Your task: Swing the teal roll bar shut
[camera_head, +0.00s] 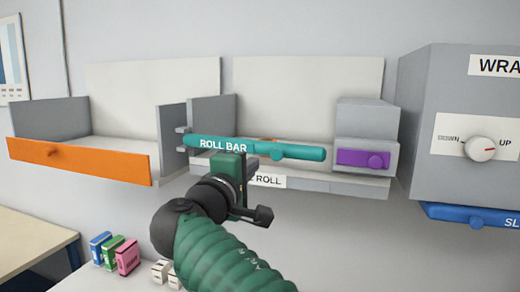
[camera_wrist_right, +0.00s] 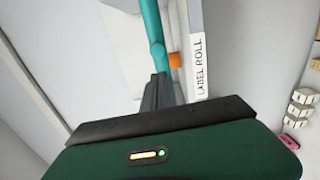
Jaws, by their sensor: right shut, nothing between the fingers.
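The teal roll bar (camera_head: 305,152), lettered "ROLL BAR", runs across the front of the middle bay, from brackets on the left to near the purple-fronted unit. A teal knob (camera_head: 278,155) sits on its right half. I cannot tell whether its right end touches the bay. My right gripper (camera_head: 232,160) is just below the bar's middle, with its fingertips largely hidden. In the right wrist view its fingers (camera_wrist_right: 158,88) are shut and empty, their tips close to the bar (camera_wrist_right: 152,25); contact is unclear. My left gripper is not in view.
The label-roll shelf (camera_head: 325,185) lies below the bar; its label also shows in the wrist view (camera_wrist_right: 197,65). A purple drawer (camera_head: 355,158) is to the right, an orange-fronted tray (camera_head: 90,163) to the left. A grey box with a dial (camera_head: 480,148) stands far right. Small boxes (camera_head: 125,256) sit below.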

